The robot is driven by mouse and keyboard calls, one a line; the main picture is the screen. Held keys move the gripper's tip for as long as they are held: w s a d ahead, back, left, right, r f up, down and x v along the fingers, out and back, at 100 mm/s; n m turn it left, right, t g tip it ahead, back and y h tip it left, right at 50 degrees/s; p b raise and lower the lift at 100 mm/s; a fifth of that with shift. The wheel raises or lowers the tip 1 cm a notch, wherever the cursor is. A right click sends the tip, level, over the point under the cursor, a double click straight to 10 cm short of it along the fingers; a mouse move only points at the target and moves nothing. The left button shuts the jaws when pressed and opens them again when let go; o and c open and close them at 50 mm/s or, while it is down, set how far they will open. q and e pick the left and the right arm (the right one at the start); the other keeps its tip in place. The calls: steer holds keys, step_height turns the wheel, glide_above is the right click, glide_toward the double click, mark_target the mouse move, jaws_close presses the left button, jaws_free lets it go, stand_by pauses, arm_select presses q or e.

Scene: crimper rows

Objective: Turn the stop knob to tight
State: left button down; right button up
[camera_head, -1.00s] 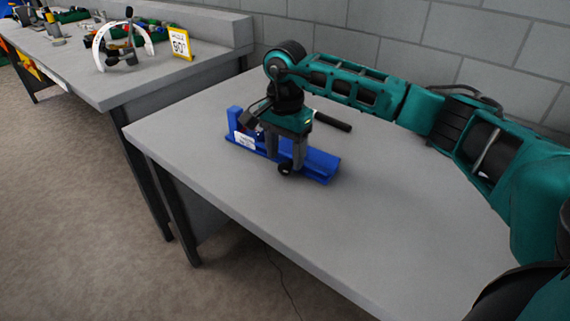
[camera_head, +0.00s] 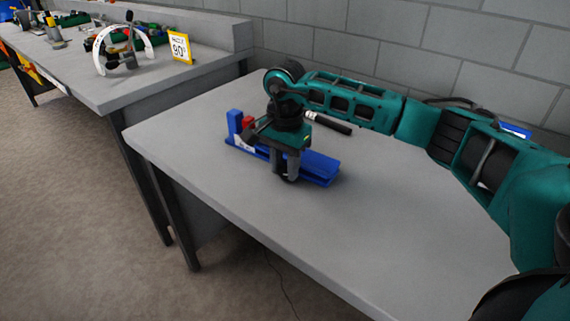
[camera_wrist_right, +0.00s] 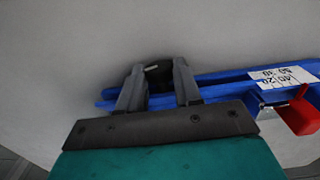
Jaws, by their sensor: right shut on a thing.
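The blue crimper jig (camera_head: 318,168) lies on the grey table, a long rail with a raised block at its left end. It also shows in the right wrist view (camera_wrist_right: 225,78), with a white number scale and a red part. The stop knob, a small black knob (camera_wrist_right: 158,70), is on the rail's side between my right fingertips. In the head view it is mostly hidden by the fingers. My right gripper (camera_head: 287,172) points down over the rail and is shut on the knob; it also shows in the right wrist view (camera_wrist_right: 158,84). My left gripper is not in view.
A black rod-like handle (camera_head: 328,123) shows behind the gripper. The grey table (camera_head: 400,225) is clear in front and to the right. A second bench (camera_head: 178,78) at left holds a white arc gauge (camera_head: 97,50), a yellow-framed sign (camera_head: 180,47) and several tools.

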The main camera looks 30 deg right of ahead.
steer(key=shift+c, duration=1.3)
steer(key=shift+s+d+f+t+y+b, duration=0.15)
steer(key=shift+f+t+y+b, duration=0.15)
steer(key=shift+t+b, duration=0.65)
steer(key=shift+b, duration=0.45)
steer(key=shift+r+t, duration=0.25)
steer(key=shift+t, duration=0.1)
steer(key=o, duration=1)
steer(key=shift+o, duration=0.2)
